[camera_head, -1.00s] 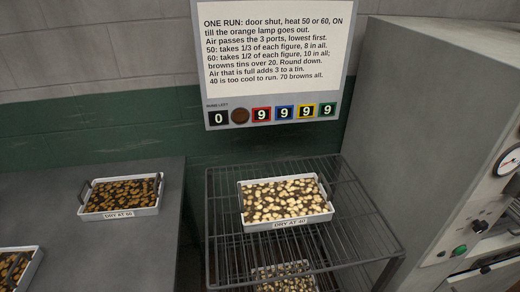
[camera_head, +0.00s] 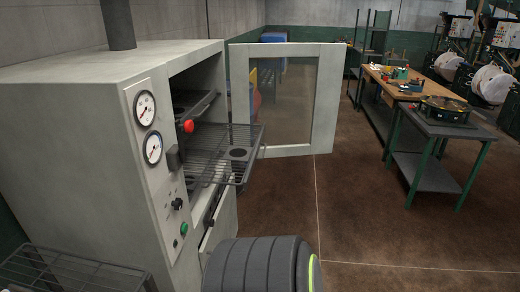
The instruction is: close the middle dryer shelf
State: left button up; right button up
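The grey dryer (camera_head: 85,130) stands at the left with its windowed door (camera_head: 329,98) swung open to the right. The middle dryer shelf (camera_head: 222,148), a dark wire rack, is pulled out and sticks out of the opening beyond the front face. A dark round patch shows near its outer end, and I see no tray on it. Another shelf (camera_head: 194,105) is above it, inside the opening. The dryer's inside is dark and partly hidden by its front panel. Neither of my grippers is in view; a black ribbed part at the bottom seems to be mine.
A red knob (camera_head: 188,126) and two gauges (camera_head: 145,108) are by the dryer's front. A wire rack (camera_head: 70,272) stands at bottom left. A dark table (camera_head: 425,125) with green legs and a wooden bench stand at right. The brown floor (camera_head: 350,200) between is clear.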

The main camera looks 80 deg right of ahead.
aim_at(239, 154)
jog(key=z, duration=2.65)
